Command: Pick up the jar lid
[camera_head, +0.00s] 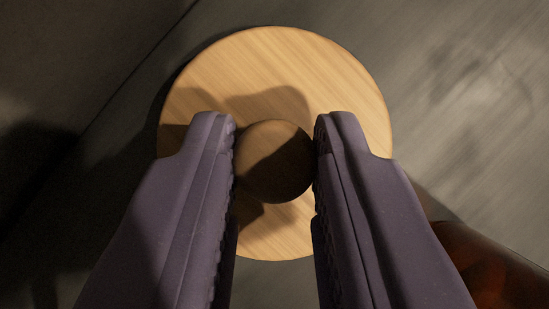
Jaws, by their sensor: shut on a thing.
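The jar lid (290,65) is a round, light wooden disc with a darker round knob (273,160) at its middle. My gripper (274,158) reaches over the lid from the bottom of the picture. Its two purple-grey fingers are shut on the knob, one on each side. The fingers cover parts of the lid's left, right and lower areas. What lies under the lid is hidden, and I cannot tell whether the lid is resting on something.
A glossy dark reddish-brown object (498,265) is at the lower right, close to the right finger. A grey, streaked surface (465,90) spreads around the lid, with a dark line running diagonally at the upper left. The upper right looks clear.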

